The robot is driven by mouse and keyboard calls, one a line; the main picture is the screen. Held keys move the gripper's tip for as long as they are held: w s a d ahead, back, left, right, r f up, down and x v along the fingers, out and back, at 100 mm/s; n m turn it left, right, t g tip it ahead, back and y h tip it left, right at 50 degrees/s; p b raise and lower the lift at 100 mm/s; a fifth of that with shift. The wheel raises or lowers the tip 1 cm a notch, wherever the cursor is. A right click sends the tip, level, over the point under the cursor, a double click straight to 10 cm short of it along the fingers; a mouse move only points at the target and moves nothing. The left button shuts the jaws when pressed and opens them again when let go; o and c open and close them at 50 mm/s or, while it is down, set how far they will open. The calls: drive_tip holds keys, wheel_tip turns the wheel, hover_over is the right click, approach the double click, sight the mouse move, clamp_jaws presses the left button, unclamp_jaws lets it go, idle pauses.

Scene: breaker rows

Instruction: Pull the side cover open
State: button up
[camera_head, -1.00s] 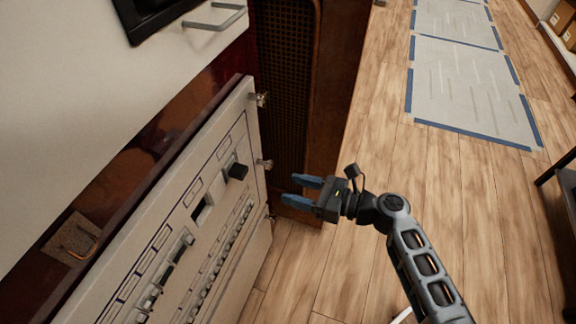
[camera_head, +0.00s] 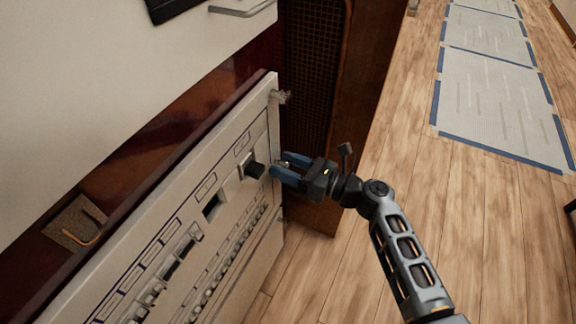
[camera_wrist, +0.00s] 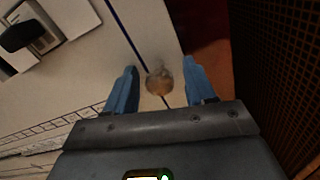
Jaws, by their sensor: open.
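The pale panel (camera_head: 235,150) with breaker rows stands at the left, in front of the dark red-brown cabinet; I take it as the side cover, though I cannot be sure. Small metal knobs sit along its right edge, one near the top corner (camera_head: 282,97). My gripper (camera_head: 281,163) is open at this edge, its blue fingers pointing left. In the wrist view, a round brass-coloured knob (camera_wrist: 159,82) lies between the two open fingers, with space visible on both sides. In the head view the fingers mostly hide that knob.
A dark grille (camera_head: 312,75) in a wooden frame stands behind. The wooden floor (camera_head: 400,190) at right is clear, with blue-taped sheets (camera_head: 495,90) farther off.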

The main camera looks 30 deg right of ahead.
clamp_jaws()
idle(0.5)
